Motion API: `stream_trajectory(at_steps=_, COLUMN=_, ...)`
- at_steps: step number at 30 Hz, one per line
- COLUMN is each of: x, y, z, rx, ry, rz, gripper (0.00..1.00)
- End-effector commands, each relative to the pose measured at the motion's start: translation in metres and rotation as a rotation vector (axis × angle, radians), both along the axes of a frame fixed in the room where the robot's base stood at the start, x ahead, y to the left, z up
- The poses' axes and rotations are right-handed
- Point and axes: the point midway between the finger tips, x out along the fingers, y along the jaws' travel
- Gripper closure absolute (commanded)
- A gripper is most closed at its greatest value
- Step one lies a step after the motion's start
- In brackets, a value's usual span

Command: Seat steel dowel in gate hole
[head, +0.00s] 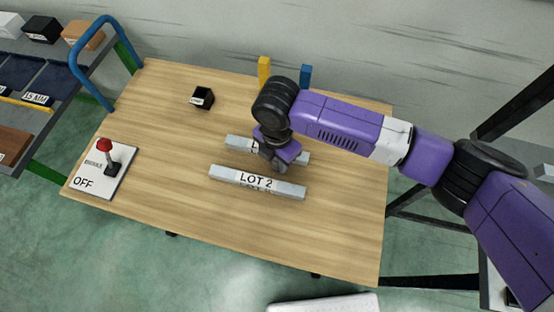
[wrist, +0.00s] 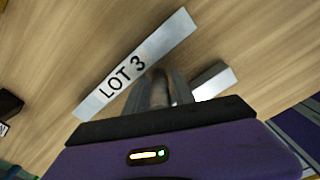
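My gripper (head: 276,164) points down between two pale grey bars on the table. In the wrist view, its fingers (wrist: 158,92) stand either side of a rounded, shiny grey-brown piece, which looks like the steel dowel (wrist: 158,88). The dowel's lower end is hard to see, and I cannot make it out in the head view. The front bar, marked LOT 2 (head: 257,182), lies just in front of the gripper. The rear bar (head: 237,142) is partly hidden behind the gripper; in the wrist view it reads LOT 3 (wrist: 122,76). No gate hole is clearly visible.
A black box (head: 202,97) sits at the back left. A yellow post (head: 264,72) and a blue post (head: 305,76) rise at the back edge.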

Motion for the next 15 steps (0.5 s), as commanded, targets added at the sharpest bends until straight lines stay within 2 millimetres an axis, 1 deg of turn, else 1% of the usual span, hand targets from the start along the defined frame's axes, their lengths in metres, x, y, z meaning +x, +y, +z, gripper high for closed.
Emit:
stream_trajectory(at_steps=5, x=0.001, y=0.0, z=0.03, rx=0.001, ry=-0.004, rz=0.001, gripper=0.7)
stream_trajectory(at_steps=12, x=0.001, y=0.001, z=0.079, rx=0.001, ry=-0.004, rz=0.001, gripper=0.7)
stream_trajectory(at_steps=15, x=0.001, y=0.001, z=0.095, rx=0.001, ry=-0.003, rz=0.002, gripper=0.7)
